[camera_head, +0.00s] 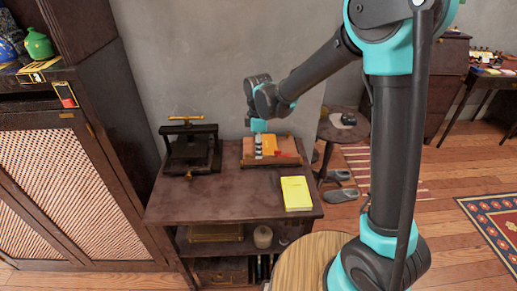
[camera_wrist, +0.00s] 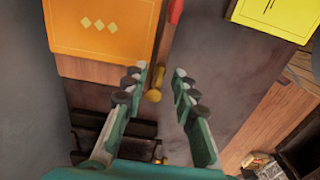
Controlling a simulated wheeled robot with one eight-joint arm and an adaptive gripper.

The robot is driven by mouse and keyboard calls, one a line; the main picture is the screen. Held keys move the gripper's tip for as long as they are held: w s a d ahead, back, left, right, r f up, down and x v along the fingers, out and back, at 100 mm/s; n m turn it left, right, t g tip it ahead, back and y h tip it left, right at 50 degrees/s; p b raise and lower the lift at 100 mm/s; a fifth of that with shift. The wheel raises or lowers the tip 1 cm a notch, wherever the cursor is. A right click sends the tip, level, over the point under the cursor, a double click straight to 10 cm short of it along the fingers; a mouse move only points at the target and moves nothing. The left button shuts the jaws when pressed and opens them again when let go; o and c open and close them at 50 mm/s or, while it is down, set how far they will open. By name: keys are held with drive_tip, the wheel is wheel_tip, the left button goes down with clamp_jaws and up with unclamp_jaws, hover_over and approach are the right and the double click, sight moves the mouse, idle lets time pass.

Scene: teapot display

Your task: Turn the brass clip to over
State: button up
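A small brass piece (camera_wrist: 155,94), which looks like the brass clip, sits at the edge of a wooden tray (camera_wrist: 90,70) in the wrist view. It shows between the fingertips of my gripper (camera_wrist: 160,78). The fingers are apart, with a gap on each side of the brass piece; I cannot tell how far above it they are. In the head view my gripper (camera_head: 258,126) is over the tray (camera_head: 249,161), pointing down, and I cannot make out the brass piece there. An orange panel with three yellow diamonds (camera_wrist: 100,25) lies in the tray, beside a red piece (camera_wrist: 175,10).
The tray is on a dark wooden table (camera_head: 230,200). A black press (camera_head: 190,150) with a brass handle stands left of it. A yellow book (camera_head: 296,193) lies at the front right. A round side table (camera_head: 345,130) stands behind right. The table's front middle is clear.

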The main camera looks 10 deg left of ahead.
clamp_jaws()
drive_tip(key=shift+m, duration=0.3)
drive_tip(key=m, duration=1.1)
drive_tip(key=shift+m, duration=0.3)
drive_tip(key=m, duration=0.5)
drive_tip(key=shift+m, duration=0.3)
unclamp_jaws()
drive_tip(key=shift+r, duration=0.15)
idle(0.3)
